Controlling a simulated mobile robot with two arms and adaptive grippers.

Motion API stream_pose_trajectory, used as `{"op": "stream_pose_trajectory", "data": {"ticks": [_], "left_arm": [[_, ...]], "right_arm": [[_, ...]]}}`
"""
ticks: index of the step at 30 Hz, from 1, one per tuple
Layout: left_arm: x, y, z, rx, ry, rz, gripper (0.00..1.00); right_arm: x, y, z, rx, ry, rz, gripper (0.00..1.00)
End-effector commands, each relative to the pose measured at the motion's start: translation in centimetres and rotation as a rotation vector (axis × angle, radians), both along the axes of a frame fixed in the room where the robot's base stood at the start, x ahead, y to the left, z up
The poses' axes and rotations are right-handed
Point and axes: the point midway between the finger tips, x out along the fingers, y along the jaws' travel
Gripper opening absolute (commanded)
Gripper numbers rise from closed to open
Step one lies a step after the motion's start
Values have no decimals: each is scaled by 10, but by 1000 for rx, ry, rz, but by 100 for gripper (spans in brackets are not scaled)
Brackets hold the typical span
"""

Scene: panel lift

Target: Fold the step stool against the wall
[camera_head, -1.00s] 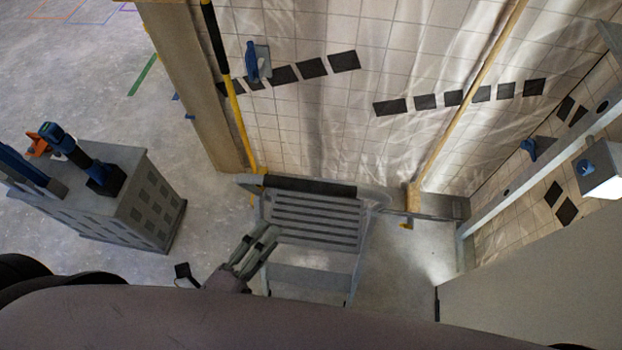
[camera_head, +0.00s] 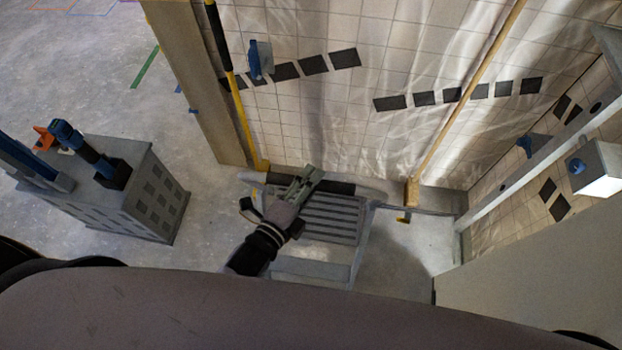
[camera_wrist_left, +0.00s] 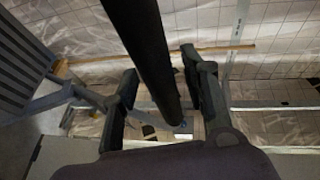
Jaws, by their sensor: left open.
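The grey step stool (camera_head: 332,222) stands unfolded on the floor in front of the tiled wall, with its slatted step facing up. A dark padded bar (camera_head: 341,187) runs along its wall-side edge. My left gripper (camera_head: 310,178) is over the left part of this bar and hides some of it. In the left wrist view the black bar (camera_wrist_left: 142,45) passes between the two spread fingers of the left gripper (camera_wrist_left: 160,82). The gripper is open; whether a finger touches the bar I cannot tell. The slatted step (camera_wrist_left: 22,65) also shows at left there. My right gripper is not in view.
A yellow pole with a black grip (camera_head: 236,105) leans on the wall left of the stool. A wooden-handled broom (camera_head: 468,95) leans to its right. A grey box with blue-handled tools (camera_head: 155,205) stands at left.

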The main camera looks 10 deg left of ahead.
Motion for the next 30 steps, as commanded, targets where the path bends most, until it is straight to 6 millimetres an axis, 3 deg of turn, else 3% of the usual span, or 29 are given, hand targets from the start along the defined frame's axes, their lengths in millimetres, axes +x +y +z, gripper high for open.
{"op": "stream_pose_trajectory", "data": {"ticks": [11, 30], "left_arm": [[5, -2, -1, -1, 0, 0, 41], [5, -2, -1, -1, 0, 0, 0]], "right_arm": [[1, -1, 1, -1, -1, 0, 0], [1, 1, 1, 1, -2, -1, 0]]}}
